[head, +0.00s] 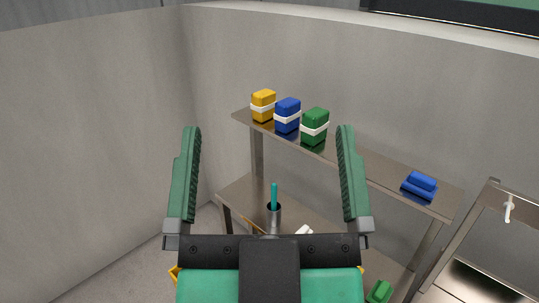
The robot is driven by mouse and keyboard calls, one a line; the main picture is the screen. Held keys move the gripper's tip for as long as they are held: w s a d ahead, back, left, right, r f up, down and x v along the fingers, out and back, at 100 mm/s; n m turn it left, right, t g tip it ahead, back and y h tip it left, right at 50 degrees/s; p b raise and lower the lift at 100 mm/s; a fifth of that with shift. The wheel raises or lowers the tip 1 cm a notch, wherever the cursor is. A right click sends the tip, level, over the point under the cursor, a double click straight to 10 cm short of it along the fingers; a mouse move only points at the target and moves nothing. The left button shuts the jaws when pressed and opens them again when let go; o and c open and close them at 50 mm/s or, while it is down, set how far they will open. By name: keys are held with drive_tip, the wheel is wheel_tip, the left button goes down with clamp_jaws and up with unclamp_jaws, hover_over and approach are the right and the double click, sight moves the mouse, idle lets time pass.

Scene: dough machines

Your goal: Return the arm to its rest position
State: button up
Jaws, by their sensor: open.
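My gripper (268,172) fills the lower middle of the head view. Its two green ribbed fingers point up and stand wide apart, with nothing between them in its hold. The black palm and green wrist show below the fingers. Beyond the fingers, a metal shelf unit (360,170) stands against the wall. The rest of my arm is mostly out of view, so its full pose cannot be told.
Yellow (263,106), blue (287,116) and green (314,127) banded blocks sit on the top shelf, with a blue object (420,185) farther right. A sink (480,280) is at right; walls close in left and behind.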

drive_tip(key=shift+s+a+r, duration=0.2)
drive_tip(key=shift+s+r, duration=0.2)
drive_tip(key=shift+s, duration=0.15)
wheel_tip(320, 180, up, 15)
drive_tip(key=p, duration=1.4)
drive_tip(key=shift+a+p, duration=0.15)
drive_tip(key=shift+p, duration=0.2)
